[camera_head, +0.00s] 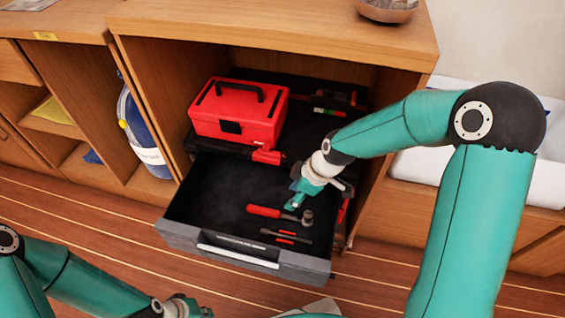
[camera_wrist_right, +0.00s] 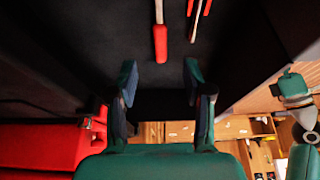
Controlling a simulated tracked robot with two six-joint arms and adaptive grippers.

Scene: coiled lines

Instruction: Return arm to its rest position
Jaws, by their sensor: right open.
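My right arm comes in from the right in the head view and reaches into the open drawer. Its gripper (camera_head: 299,198) is over the drawer's right side, above a red-handled hammer (camera_head: 265,211). In the right wrist view my right gripper (camera_wrist_right: 160,85) is open, with nothing between its two fingers. A red handle (camera_wrist_right: 160,43) lies on the dark surface ahead of the fingers, apart from them. My left gripper (camera_head: 188,308) is at the bottom edge of the head view, in front of the drawer and partly cut off. Its fingers are too small to read.
The open drawer (camera_head: 180,232) also holds a thin red-handled tool (camera_head: 286,236). A red toolbox (camera_head: 240,115) stands behind it inside the cabinet (camera_head: 270,25). A blue gas bottle (camera_head: 145,140) stands in the left bay. A metal bowl (camera_head: 387,10) is on the cabinet top.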

